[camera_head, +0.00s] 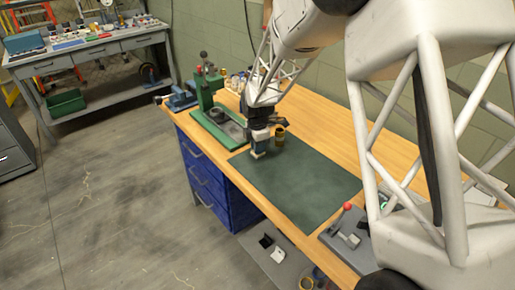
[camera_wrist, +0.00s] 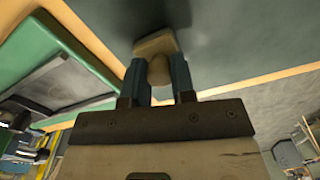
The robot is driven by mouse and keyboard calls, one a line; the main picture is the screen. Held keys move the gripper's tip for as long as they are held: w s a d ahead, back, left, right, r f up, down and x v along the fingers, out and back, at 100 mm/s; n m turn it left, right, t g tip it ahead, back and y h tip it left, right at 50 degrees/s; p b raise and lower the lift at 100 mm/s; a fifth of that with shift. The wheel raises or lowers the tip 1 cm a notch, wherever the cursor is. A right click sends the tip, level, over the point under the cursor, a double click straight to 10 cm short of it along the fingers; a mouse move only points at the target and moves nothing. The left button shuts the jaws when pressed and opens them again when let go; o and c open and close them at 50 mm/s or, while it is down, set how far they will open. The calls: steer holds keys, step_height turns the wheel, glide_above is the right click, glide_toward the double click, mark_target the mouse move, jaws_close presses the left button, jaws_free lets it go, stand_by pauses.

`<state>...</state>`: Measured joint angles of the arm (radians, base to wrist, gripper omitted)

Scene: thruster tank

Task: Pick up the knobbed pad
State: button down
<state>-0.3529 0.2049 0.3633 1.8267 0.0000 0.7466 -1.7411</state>
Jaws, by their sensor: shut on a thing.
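The knobbed pad is a small beige block with a rounded knob, and it shows between my fingers in the wrist view (camera_wrist: 155,44). My gripper (camera_wrist: 158,72) is shut on its knob, with one blue finger on each side. In the head view my gripper (camera_head: 259,146) is low over the left corner of the dark green mat (camera_head: 300,185). The pad (camera_head: 258,155) is a small pale patch just under the fingertips there. I cannot tell whether its underside touches the mat.
A brown-gold cylinder (camera_head: 280,137) stands close right of my gripper. A green press (camera_head: 207,95) stands to the left on the wooden bench (camera_head: 325,117). A grey fixture with a red-knobbed lever (camera_head: 346,229) is at the near right. Most of the mat is clear.

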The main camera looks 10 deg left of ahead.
steer(key=shift+r, duration=0.55)
steer(key=shift+s+d+r, duration=0.1)
steer(key=shift+s+r, duration=0.1)
steer(key=shift+r, duration=0.4)
steer(key=shift+s+d+r, duration=0.1)
steer(key=shift+s+r, duration=0.05)
steer(key=shift+r, duration=0.45)
steer(key=s+d, duration=0.1)
steer(key=s, duration=0.3)
steer(key=s+d+r, duration=0.1)
steer(key=s+d, duration=0.1)
steer(key=s, duration=0.3)
steer(key=s+d, duration=0.2)
steer(key=s, duration=0.3)
steer(key=shift+s+r, duration=0.15)
steer(key=c, duration=1.6)
jaws_free()
steer(key=shift+c, duration=0.9)
steer(key=w+a+r, duration=0.2)
steer(key=w+a, duration=0.7)
steer(key=w, duration=0.5)
steer(key=w+a+r, duration=0.2)
steer(key=w+a, duration=0.7)
steer(key=w, duration=0.6)
steer(key=shift+r, duration=0.35)
steer(key=shift+a, duration=0.1)
